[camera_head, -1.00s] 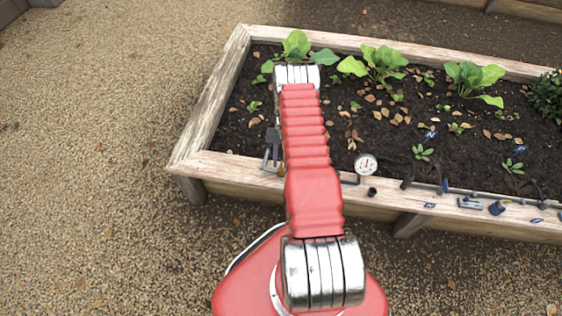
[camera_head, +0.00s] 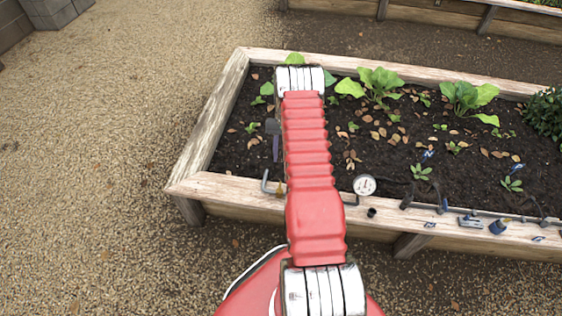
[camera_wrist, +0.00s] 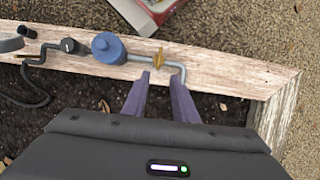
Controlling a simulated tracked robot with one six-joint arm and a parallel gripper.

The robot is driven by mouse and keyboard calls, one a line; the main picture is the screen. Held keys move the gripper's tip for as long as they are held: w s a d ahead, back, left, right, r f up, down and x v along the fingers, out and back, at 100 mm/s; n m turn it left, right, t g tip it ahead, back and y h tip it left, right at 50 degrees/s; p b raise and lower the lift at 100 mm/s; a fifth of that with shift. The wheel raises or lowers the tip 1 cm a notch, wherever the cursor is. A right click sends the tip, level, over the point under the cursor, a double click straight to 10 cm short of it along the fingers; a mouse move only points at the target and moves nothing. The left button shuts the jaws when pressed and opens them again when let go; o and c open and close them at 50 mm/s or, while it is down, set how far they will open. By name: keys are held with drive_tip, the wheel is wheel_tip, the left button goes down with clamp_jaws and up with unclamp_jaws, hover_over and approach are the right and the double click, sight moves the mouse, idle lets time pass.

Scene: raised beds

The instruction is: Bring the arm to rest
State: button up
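My red arm (camera_head: 308,150) reaches out over the near left corner of the raised bed. My gripper shows in the wrist view (camera_wrist: 160,78) as two purple fingers, apart with nothing between them. The fingers overlap the bed's near wooden rim in that view; I cannot tell their height above it. A bent grey pipe (camera_wrist: 178,70) with a brass fitting (camera_wrist: 158,58) shows just beyond the fingertips. In the head view most of the gripper is hidden behind my arm; a dark part shows at its left.
The raised bed (camera_head: 210,125) holds soil, leafy plants and fallen leaves. A dial gauge (camera_head: 364,186), black tubing and small fittings lie along its near rim. Open gravel (camera_head: 100,170) lies to the left.

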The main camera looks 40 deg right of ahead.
idle(0.6)
drive_tip(key=s+a, duration=0.3)
drive_tip(key=s, duration=0.1)
drive_tip(key=s+a+r+n+t+h, duration=0.1)
drive_tip(key=a+r+n, duration=0.1)
drive_tip(key=a+r, duration=0.6)
drive_tip(key=s+a+r+n+h, duration=0.1)
drive_tip(key=s+a+r+n, duration=0.15)
drive_tip(key=r, duration=0.85)
drive_tip(key=a+r+n+t+h, duration=0.1)
drive_tip(key=a+r, duration=0.5)
drive_tip(key=r, duration=0.4)
drive_tip(key=s+a+r+n+t, duration=0.5)
drive_tip(key=s+a+r, duration=0.8)
drive_tip(key=a+r, duration=0.3)
drive_tip(key=shift+a+r+t, duration=0.25)
drive_tip(key=shift+r+t, duration=0.1)
drive_tip(key=shift+t, duration=0.35)
